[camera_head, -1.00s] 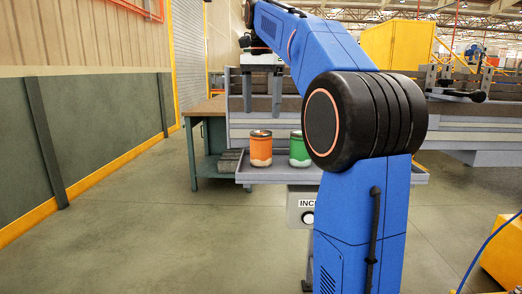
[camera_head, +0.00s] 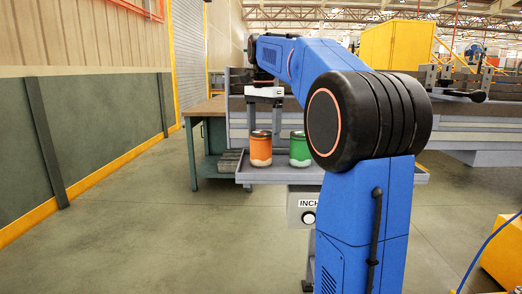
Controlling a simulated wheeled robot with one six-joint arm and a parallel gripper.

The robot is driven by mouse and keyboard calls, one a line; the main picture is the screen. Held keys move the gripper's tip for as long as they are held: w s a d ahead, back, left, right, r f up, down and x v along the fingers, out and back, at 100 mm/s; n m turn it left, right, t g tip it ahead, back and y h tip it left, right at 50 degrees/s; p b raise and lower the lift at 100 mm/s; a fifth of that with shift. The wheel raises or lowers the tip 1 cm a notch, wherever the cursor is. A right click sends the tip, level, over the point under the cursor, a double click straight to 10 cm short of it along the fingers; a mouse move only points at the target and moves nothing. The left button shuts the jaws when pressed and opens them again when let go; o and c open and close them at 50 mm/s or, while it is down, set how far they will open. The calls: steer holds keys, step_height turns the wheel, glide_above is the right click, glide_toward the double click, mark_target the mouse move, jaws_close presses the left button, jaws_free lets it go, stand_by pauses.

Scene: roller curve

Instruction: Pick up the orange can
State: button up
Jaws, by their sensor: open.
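The orange can (camera_head: 260,146) stands upright on a grey tray (camera_head: 262,177), with a dark top and a pale band at its base. A green can (camera_head: 299,150) stands upright to its right, apart from it. My gripper (camera_head: 263,116) is above the orange can, pointing down, with its fingers apart and nothing between them. The fingertips appear a little above the can's top; the exact gap is hard to tell. My arm stands in front of the tray's right part and hides it.
A green workbench (camera_head: 207,140) with a wooden top stands behind and left of the tray. A grey machine (camera_head: 460,125) runs behind to the right. The floor at left is clear.

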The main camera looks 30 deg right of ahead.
mark_target(261, 152)
steer(key=shift+w+a+f, duration=0.1)
steer(key=shift+a+f, duration=0.1)
steer(key=shift+f, duration=1.5)
steer(key=shift+w+a+f, duration=0.1)
steer(key=shift+a+f, duration=0.05)
steer(key=shift+f, duration=1.55)
steer(key=c, duration=1.2)
